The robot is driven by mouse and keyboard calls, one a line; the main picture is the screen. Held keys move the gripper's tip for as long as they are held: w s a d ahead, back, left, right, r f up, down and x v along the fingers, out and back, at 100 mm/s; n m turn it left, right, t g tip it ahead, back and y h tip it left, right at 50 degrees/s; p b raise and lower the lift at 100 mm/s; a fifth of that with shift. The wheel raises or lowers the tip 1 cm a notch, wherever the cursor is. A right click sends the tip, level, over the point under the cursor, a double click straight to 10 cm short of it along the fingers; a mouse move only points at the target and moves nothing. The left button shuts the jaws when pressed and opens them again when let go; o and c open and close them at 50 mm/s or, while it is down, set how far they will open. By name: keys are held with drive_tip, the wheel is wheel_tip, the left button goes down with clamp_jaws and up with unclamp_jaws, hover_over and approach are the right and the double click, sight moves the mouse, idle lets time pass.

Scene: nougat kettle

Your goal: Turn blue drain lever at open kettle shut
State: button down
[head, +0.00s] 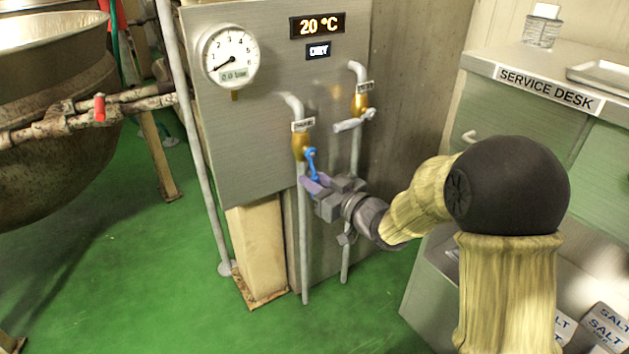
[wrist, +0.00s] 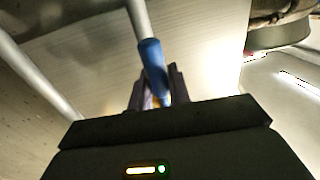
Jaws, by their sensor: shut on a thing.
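The blue lever (head: 311,160) sits at a brass valve (head: 299,146) on the left pipe of the grey panel. It points down and slightly tilted in the head view. My gripper (head: 314,184) reaches in from the right, with its purple-grey fingers at the lever's lower part, shut on it. In the wrist view the blue lever (wrist: 152,58) rises between the two fingers of my gripper (wrist: 157,88). The fingers hide its lower end in the head view. The open kettle (head: 55,90) stands at the left.
A second brass valve (head: 360,104) with a grey handle (head: 355,122) is close on the right. A gauge (head: 229,56) and displays are above. The service desk (head: 530,90) stands at the right. Another pipe with a red handle (head: 99,107) is by the kettle. Green floor (head: 150,270) is open at front left.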

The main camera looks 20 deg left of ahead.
drive_tip(key=shift+s+a+m+p, duration=0.1)
drive_tip(key=shift+s+m+p, duration=0.05)
drive_tip(key=shift+m+p, duration=0.3)
drive_tip(key=s+a+r+m+t+p, duration=0.2)
drive_tip(key=r+m+p, duration=0.1)
drive_tip(key=m+p, duration=0.5)
drive_tip(key=s+a+r+m+t+p, duration=0.1)
drive_tip(key=s+r+m+t+p, duration=0.1)
drive_tip(key=m+p, duration=0.6)
drive_tip(key=shift+s+a+r+m+h, duration=0.35)
drive_tip(key=shift+r+m, duration=0.3)
drive_tip(key=shift+m, duration=1.1)
drive_tip(key=shift+w, duration=0.1)
drive_tip(key=c, duration=1.4)
unclamp_jaws()
drive_tip(key=shift+o, duration=0.2)
